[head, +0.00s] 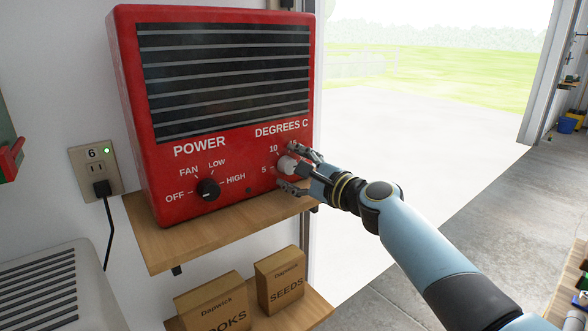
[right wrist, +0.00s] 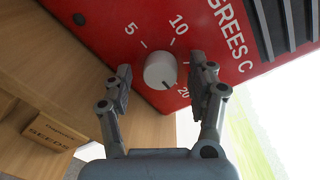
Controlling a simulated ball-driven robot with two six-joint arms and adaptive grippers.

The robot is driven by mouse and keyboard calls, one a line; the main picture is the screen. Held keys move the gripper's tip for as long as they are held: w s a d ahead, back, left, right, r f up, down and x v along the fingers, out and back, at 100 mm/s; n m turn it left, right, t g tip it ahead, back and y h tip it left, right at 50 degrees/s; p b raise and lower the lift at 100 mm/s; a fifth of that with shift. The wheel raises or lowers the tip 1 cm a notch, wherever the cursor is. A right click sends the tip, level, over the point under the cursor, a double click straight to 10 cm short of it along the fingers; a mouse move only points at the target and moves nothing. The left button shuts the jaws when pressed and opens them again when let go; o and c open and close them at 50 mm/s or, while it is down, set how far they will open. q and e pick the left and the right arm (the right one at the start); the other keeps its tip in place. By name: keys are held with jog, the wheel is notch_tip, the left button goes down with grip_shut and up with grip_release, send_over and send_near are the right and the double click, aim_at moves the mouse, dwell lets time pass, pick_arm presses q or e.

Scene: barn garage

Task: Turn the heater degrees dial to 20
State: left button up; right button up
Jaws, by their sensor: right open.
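The red heater (head: 130,110) stands on a wooden shelf, its DEGREES C dial at the lower right of its front. The degrees dial (right wrist: 160,68) is a round pale knob in the right wrist view. Its dark mark points down and slightly right, near the 20 (right wrist: 183,92); I cannot tell if it lines up exactly. The 5 and 10 are readable; a finger hides the scale between 10 and 20. My right gripper (head: 287,168) is open, with one finger on each side of the dial (right wrist: 165,85). Finger contact is unclear. My left gripper is out of view.
The black POWER knob (head: 208,189) is left of the degrees dial on the same front. The heater's shelf (head: 165,245) lies below, with SEEDS (head: 281,280) and another box (head: 211,300) lower down. An outlet (head: 95,168) with a plugged cord is on the left wall.

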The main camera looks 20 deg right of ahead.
jog(key=shift+s+d, duration=0.1)
jog(key=shift+s, duration=0.1)
jog(key=v, duration=1.1)
jog(key=shift+s, duration=0.25)
jog(key=shift+d, duration=0.1)
jog(key=s+d+f+n+g+h+b, duration=0.1)
jog(key=s+f+g+h, duration=0.15)
jog(key=s+f, duration=0.7)
jog(key=s+d+f+n+g+h+b, duration=0.1)
jog(key=s+d+f+n+g, duration=0.15)
jog(key=f, duration=1.35)
jog(key=s+f+g+h+b, duration=0.1)
jog(key=s+f+g, duration=0.35)
jog(key=f, duration=0.85)
jog(key=s+d+f+n+g+h, duration=0.1)
jog(key=s+f+n, duration=0.4)
jog(key=s, duration=0.6)
jog(key=s+d+f+n+g+h, duration=0.1)
jog(key=s+f+n+g, duration=0.2)
jog(key=s, duration=0.9)
jog(key=s+d+f+n+g+h, duration=0.1)
jog(key=s+f+n+g, duration=0.1)
jog(key=s+f+n, duration=0.7)
jog(key=s+f, duration=0.1)
jog(key=s, duration=0.2)
jog(key=shift+s+d+b, duration=0.15)
jog(key=shift+d+b, duration=0.25)
